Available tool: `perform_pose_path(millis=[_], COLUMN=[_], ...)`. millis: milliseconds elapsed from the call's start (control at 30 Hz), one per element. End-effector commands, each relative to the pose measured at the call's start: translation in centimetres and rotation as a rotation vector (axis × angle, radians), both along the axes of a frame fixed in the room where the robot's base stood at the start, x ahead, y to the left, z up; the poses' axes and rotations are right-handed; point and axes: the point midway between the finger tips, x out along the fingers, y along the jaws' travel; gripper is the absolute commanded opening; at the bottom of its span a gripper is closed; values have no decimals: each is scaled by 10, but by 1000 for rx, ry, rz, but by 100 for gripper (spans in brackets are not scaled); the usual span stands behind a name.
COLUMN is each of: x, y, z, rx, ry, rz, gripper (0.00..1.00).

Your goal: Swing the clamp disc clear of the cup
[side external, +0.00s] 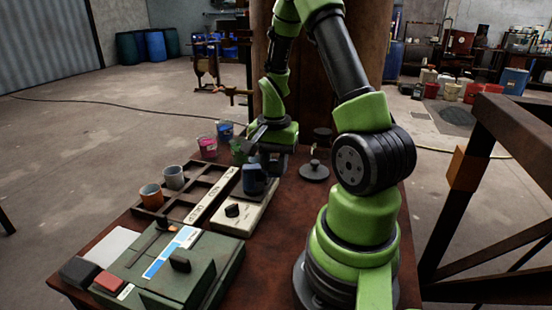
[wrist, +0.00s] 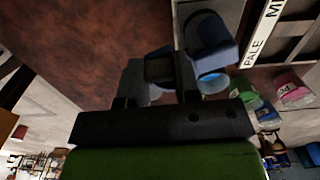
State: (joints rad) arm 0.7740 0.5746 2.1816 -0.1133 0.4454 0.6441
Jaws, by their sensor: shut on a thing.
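A dark blue cup (side external: 254,180) stands on a cream-coloured base with a black knob. It also shows in the wrist view (wrist: 208,45), with a paler blue patch at one end. My gripper (side external: 276,165) is at the cup's right side in the side view. In the wrist view my gripper (wrist: 160,82) is shut on a dark blocky part (wrist: 160,68) close beside the cup; I cannot tell if that part joins the cup. A dark disc with a small knob (side external: 314,171) is on the table to the right, apart from the cup; I cannot tell if it is the clamp disc.
The cream base (side external: 237,217) sits behind a green box (side external: 180,262) with levers. Pink (side external: 208,147) and blue (side external: 225,131) pots stand behind. Some table right of the base is bare.

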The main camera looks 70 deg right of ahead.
Motion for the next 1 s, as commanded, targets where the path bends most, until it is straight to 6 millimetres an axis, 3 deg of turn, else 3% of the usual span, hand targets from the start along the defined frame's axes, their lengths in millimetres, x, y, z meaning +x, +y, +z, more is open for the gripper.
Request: perform_pose_path(millis=[500, 1000], x=[5, 7], y=[21, 24], z=[0, 0], rx=[2, 2], ry=[2, 1], rz=[-321, -375], gripper=[0, 0])
